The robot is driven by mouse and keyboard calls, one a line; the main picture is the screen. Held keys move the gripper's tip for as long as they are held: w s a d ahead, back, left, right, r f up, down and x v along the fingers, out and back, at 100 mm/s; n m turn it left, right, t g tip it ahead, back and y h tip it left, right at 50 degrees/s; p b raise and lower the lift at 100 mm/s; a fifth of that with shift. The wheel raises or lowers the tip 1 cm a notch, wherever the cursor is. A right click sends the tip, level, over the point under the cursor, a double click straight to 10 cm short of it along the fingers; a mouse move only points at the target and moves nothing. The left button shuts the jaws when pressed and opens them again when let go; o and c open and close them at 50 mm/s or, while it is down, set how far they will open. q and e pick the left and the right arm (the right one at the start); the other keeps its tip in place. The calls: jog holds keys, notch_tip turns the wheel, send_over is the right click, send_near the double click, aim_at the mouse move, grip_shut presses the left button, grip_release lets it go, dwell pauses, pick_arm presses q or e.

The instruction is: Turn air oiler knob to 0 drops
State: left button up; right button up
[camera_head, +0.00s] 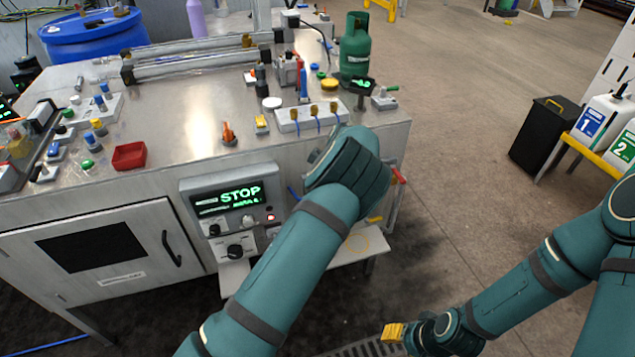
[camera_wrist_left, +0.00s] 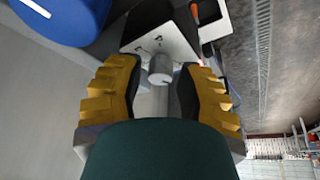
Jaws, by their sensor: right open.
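In the left wrist view a small grey round knob (camera_wrist_left: 160,69) sticks out from a white block (camera_wrist_left: 160,35) with dark markings. I cannot read its setting. My left gripper (camera_wrist_left: 157,88) is open, with a yellow ridged finger on each side of the knob; I cannot tell whether they touch it. In the head view my left arm reaches to the bench's right front corner and hides that gripper and the knob. My right gripper (camera_head: 393,332) is low at the bottom of the head view, open and away from the bench.
A control panel (camera_head: 238,205) reading STOP is on the bench front, left of my left arm. Open floor (camera_head: 450,120) lies to the right.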

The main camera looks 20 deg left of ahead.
pick_arm(q)
jog(key=shift+r, duration=0.1)
jog(key=v, duration=1.1)
jog(key=shift+r, duration=0.4)
jog(key=shift+s+d+f, duration=0.1)
